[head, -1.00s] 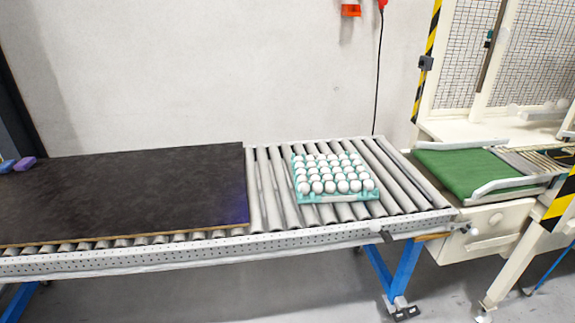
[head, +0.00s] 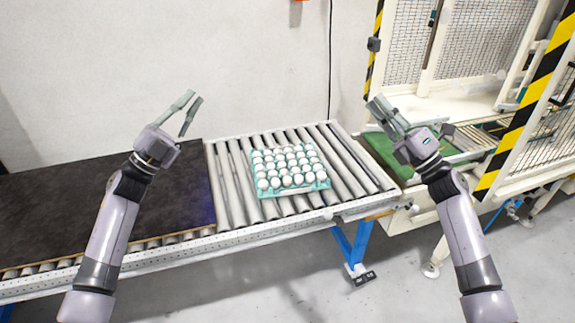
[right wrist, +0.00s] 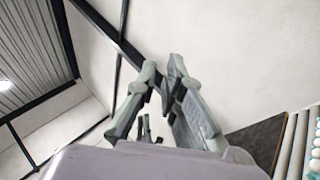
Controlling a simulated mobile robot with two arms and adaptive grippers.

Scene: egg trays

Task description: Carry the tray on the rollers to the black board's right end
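A teal tray (head: 293,190) full of white eggs sits on the bare grey rollers in the head view, to the right of the black board (head: 60,205). The board's right end (head: 207,185) lies on the same conveyor, with a strip of bare rollers between it and the tray. My left gripper (head: 190,105) is raised above the board's right part, fingers apart and empty. My right gripper (head: 383,108) is raised to the right of the tray; its fingers also show in the right wrist view (right wrist: 160,75), apart at the base with tips near each other, holding nothing.
The conveyor's perforated front rail (head: 240,234) runs along the near side. A green belt (head: 390,150) and a caged machine with a yellow-black striped post (head: 527,105) stand at the right. A pale wall (head: 250,60) closes the back.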

